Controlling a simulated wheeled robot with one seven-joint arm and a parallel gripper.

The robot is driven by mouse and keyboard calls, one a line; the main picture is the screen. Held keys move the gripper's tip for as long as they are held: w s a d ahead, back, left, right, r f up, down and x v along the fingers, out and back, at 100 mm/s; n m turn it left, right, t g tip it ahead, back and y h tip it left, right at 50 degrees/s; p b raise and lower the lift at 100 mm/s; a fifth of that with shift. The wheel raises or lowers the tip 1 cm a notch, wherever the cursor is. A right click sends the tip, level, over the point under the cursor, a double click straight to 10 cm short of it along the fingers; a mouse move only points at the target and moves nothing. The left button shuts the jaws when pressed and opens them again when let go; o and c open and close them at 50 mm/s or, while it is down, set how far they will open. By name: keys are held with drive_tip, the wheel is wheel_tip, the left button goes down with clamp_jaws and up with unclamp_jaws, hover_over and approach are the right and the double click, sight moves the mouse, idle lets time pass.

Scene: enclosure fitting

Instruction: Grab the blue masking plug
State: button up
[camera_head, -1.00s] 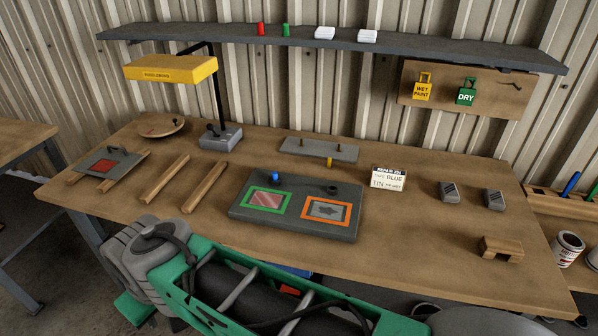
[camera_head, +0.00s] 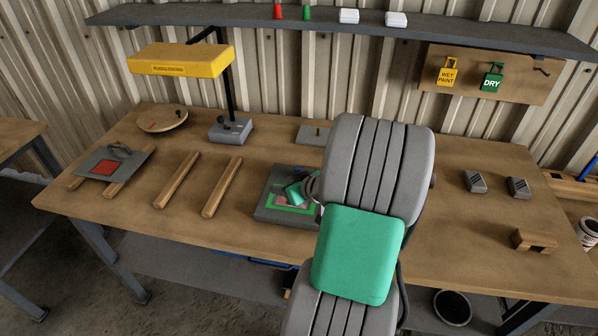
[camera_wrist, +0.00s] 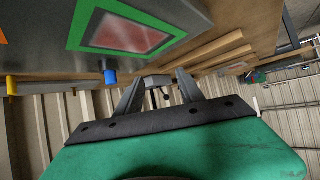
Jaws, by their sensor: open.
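The blue masking plug (camera_wrist: 110,75) shows in the wrist view, at the edge of a grey panel (camera_wrist: 200,22) beside its green-framed window. My gripper (camera_wrist: 159,78) is open and empty. The plug lies just left of its left finger in that view, outside the gap between the fingers. In the head view my arm covers the right part of the panel (camera_head: 262,212), and the plug is hidden. My gripper (camera_head: 302,188) is over the green-framed window there, partly hidden by my arm.
A yellow peg (camera_wrist: 12,86) shows at the left of the wrist view. Two wooden rails (camera_head: 222,187) lie left of the panel. A yellow lamp (camera_head: 181,60) overhangs the back left. Two grey blocks (camera_head: 474,181) and a wooden block (camera_head: 534,240) stand on the right.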

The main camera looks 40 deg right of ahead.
drive_tip(key=s+d+h, duration=0.1)
drive_tip(key=d, duration=0.2)
drive_tip(key=s+d+m+t+h, duration=0.1)
drive_tip(key=d, duration=0.2)
drive_tip(key=s+d+m+t, duration=0.1)
drive_tip(key=d, duration=0.1)
drive_tip(key=shift+d+h, duration=0.4)
drive_tip(key=p+x, duration=0.1)
drive_tip(key=x, duration=0.1)
drive_tip(key=p+x, duration=0.1)
drive_tip(key=x, duration=0.2)
drive_tip(key=p+x, duration=0.1)
drive_tip(key=x, duration=0.1)
drive_tip(key=shift+w+a+f, duration=0.15)
drive_tip(key=shift+a+f, duration=0.05)
drive_tip(key=shift+a, duration=0.15)
drive_tip(key=shift+c, duration=0.5)
clamp_jaws()
